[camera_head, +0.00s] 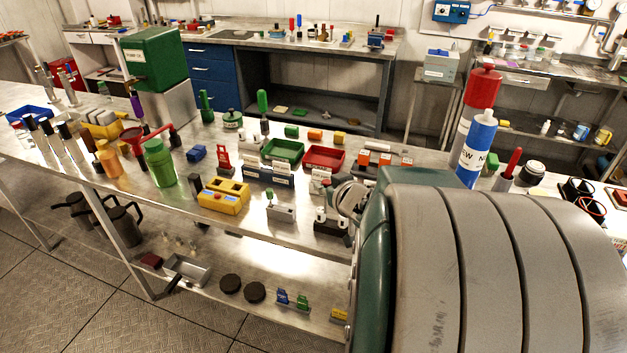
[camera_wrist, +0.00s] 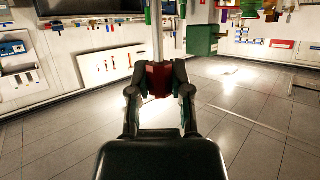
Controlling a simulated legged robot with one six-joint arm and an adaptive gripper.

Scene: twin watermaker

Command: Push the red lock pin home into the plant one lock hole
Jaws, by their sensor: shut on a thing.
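In the wrist view my gripper (camera_wrist: 160,84) is shut on a red block-like piece (camera_wrist: 159,78), which looks like the red lock pin. Both dark fingers press on its sides. A pale upright rod (camera_wrist: 157,35) stands in line above it; I cannot tell if it belongs to the pin. In the head view my gripper and the held piece cannot be made out, as my large arm covers the right front. A red tagged piece (camera_head: 222,158) stands mid-bench. I cannot pick out the plant one lock hole.
The steel bench (camera_head: 125,192) is crowded. It bears a yellow box (camera_head: 222,197), a green tray (camera_head: 282,151), a red tray (camera_head: 324,159), a green bottle (camera_head: 160,163) and a blue-and-white cartridge (camera_head: 477,150). A lower shelf (camera_head: 210,305) holds small parts. The left floor is clear.

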